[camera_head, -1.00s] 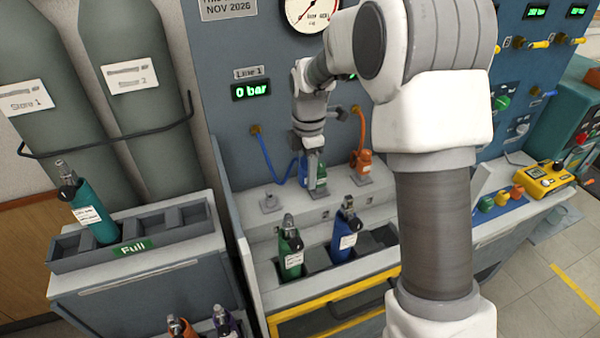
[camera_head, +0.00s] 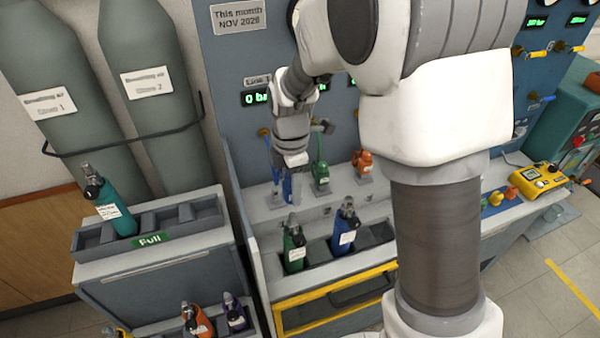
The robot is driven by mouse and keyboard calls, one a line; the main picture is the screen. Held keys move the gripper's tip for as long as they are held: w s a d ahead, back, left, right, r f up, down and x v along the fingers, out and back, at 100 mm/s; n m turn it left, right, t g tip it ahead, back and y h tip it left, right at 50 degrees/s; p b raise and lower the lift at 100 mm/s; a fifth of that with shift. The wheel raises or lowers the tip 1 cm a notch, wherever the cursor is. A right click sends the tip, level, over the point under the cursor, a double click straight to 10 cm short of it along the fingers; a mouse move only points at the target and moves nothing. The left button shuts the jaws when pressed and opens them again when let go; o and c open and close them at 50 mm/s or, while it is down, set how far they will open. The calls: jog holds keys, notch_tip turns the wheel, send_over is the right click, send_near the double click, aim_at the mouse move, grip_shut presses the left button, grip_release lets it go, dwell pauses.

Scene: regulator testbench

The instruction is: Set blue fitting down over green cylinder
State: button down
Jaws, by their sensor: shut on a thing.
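My gripper (camera_head: 291,172) is shut on the blue fitting (camera_head: 290,188), which is small and partly hidden by the fingers. It is above the bench ledge, behind the rack and left of the green fitting. The green cylinder (camera_head: 293,248) stands upright in the front rack, below and apart from the blue fitting. It has a white label and a grey valve on top. I cannot tell the exact height gap between fitting and valve.
A blue cylinder (camera_head: 345,233) stands right of the green one. The green fitting (camera_head: 320,172) and orange fitting (camera_head: 363,162) sit on posts behind. A teal cylinder (camera_head: 112,208) leans in the "Full" rack (camera_head: 150,239) at left. My arm hides the right of the rack.

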aim_at(293, 214)
jog(key=shift+s, duration=0.15)
jog(key=shift+f+b, duration=1.6)
jog(key=shift+f, duration=0.65)
jog(key=shift+f+b, duration=1.7)
jog(key=shift+f, duration=0.25)
jog(key=shift+c, duration=1.2)
grip_release()
jog(key=shift+r, duration=0.1)
notch_tip(293, 214, up, 17)
jog(key=shift+r+p, duration=0.15)
jog(key=shift+p, duration=0.15)
